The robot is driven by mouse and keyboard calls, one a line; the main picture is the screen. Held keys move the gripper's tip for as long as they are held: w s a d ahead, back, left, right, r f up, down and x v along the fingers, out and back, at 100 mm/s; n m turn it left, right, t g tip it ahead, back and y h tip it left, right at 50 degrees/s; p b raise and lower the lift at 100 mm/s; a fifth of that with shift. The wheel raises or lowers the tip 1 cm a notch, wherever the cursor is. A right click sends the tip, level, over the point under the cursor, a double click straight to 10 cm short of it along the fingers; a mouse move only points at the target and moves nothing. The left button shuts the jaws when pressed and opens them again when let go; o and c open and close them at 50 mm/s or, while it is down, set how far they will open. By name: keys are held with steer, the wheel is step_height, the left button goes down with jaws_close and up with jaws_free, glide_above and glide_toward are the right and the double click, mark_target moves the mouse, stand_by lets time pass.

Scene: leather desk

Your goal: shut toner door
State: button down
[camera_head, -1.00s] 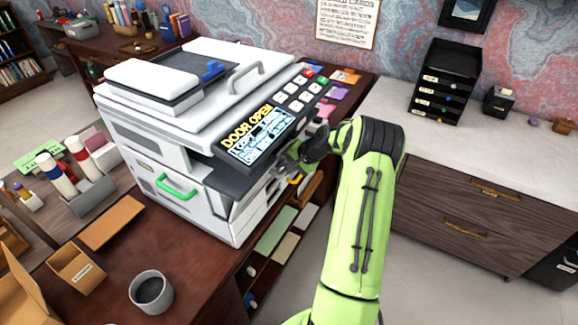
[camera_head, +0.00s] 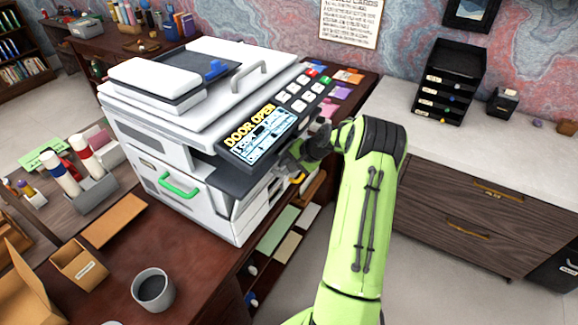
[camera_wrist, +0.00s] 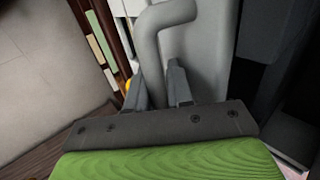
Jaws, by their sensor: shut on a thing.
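The white copier (camera_head: 165,145) stands on the dark desk, and its screen (camera_head: 262,135) reads "DOOR OPEN". A dark grey panel (camera_head: 228,180), apparently the toner door, stands out at its front below the screen. My gripper (camera_head: 288,160) is at the right end of this panel, under the control buttons. In the wrist view, a bent grey handle (camera_wrist: 160,32) joins a grey panel (camera_wrist: 206,50). My gripper's two fingers (camera_wrist: 160,88) are on either side of the handle's lower end, shut on it. The head view hides the grip itself behind my wrist.
A green handle (camera_head: 179,188) marks the copier's lower drawer. A grey mug (camera_head: 152,290) and small cardboard boxes (camera_head: 80,265) are on the desk at front left. A pale counter (camera_head: 480,140) with a black tray rack (camera_head: 450,80) stands at right. Open floor lies between.

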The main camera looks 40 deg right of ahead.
steer(key=shift+w+a+r, duration=0.25)
steer(key=shift+w+r, duration=0.4)
steer(key=shift+r, duration=0.05)
steer(key=c, duration=1.4)
jaws_free()
steer(key=shift+s+d+f, duration=0.15)
steer(key=shift+s+f, duration=0.2)
steer(key=p+v, duration=0.4)
steer(key=v, duration=0.2)
steer(key=w+r+p+v, duration=0.1)
steer(key=p+v, duration=0.2)
steer(key=v, duration=0.2)
steer(key=p+v, duration=0.4)
steer(key=v, duration=0.2)
steer(key=shift+w+a+r+p, duration=0.1)
steer(key=shift+a+r+p, duration=0.15)
steer(key=shift+r+p, duration=0.15)
steer(key=v, duration=1.5)
steer(key=shift+d+r, duration=0.15)
steer(key=shift+r, duration=0.2)
